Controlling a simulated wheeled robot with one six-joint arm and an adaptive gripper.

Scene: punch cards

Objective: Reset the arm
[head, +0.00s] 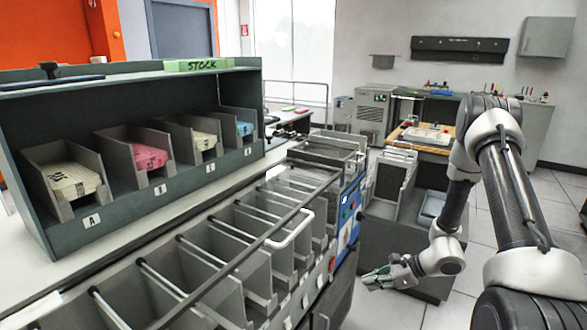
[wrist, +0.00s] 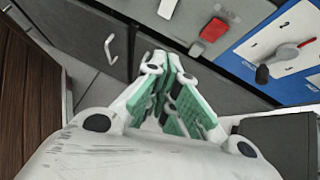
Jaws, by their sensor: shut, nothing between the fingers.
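My gripper (head: 378,279) hangs low at the end of my arm, right of the sorter machine (head: 290,215) and in front of a dark grey cabinet (head: 385,235) in the head view. In the wrist view my gripper (wrist: 172,85) shows green finger pads drawn together at the tips, with nothing between them. My arm is bent, with the forearm running down to the wrist. The gripper touches nothing that I can make out.
A stock shelf (head: 130,205) at left holds bins of cream, pink, yellowish and blue cards. The sorter's row of open pockets runs diagonally.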

